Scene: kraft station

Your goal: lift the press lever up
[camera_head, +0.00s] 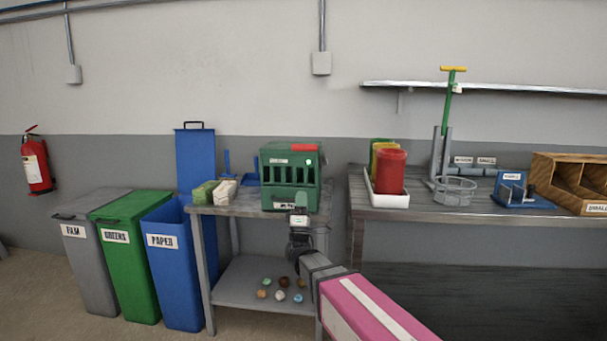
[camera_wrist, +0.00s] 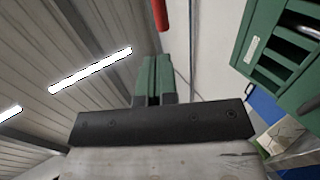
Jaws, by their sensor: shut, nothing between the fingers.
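A green box-shaped machine (camera_head: 290,178) with a barred front stands on the small grey table. A short red bar (camera_head: 304,147) shows at its top right; it looks like the press lever's grip, but its linkage is not clear. My gripper (camera_head: 300,199) is just in front of the machine's lower right part. In the wrist view my gripper (camera_wrist: 152,62) has its two green fingers together, with nothing between them. A red rod end (camera_wrist: 160,14) shows past the fingertips there, apart from them in the picture. The green machine (camera_wrist: 285,50) fills the upper right.
Several small round items (camera_head: 280,295) lie on the lower shelf. Labelled bins (camera_head: 177,262) stand at left.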

